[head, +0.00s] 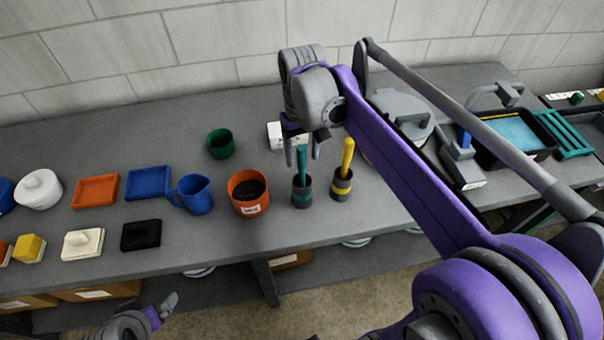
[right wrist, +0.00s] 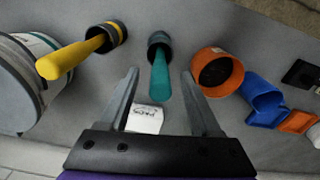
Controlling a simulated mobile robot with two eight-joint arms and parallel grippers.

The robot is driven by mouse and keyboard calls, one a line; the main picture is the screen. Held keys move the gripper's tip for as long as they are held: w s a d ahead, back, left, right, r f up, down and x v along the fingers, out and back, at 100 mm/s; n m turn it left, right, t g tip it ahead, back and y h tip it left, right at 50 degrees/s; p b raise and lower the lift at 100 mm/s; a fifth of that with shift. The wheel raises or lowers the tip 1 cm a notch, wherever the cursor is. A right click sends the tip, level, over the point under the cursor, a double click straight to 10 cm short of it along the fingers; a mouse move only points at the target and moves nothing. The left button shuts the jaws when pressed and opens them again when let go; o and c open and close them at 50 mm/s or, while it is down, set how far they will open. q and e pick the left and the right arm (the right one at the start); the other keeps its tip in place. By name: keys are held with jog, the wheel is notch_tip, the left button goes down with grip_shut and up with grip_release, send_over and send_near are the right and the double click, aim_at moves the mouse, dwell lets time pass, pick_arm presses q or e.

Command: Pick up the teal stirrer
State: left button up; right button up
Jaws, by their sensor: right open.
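The teal stirrer (head: 301,160) stands upright in a small dark grey cup (head: 302,193) on the grey table. My right gripper (head: 303,155) is open above the cup, with its fingers around the stirrer's upper end in the head view. In the right wrist view the teal stirrer (right wrist: 161,80) points between the two open fingers (right wrist: 163,82); I cannot tell whether they touch it. My left gripper (head: 168,304) is low at the bottom left, off the table's front edge; its jaws are too small to judge.
A yellow-handled stirrer (head: 347,158) stands in a similar cup just right of the teal one. An orange pot (head: 248,194) is close on the left, with a blue mug (head: 195,194) beyond it. A white box (head: 277,135) lies behind. Open table shows in front.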

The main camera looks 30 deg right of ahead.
jog(key=shift+f, duration=0.85)
grip_shut()
jog(key=shift+r, duration=0.1)
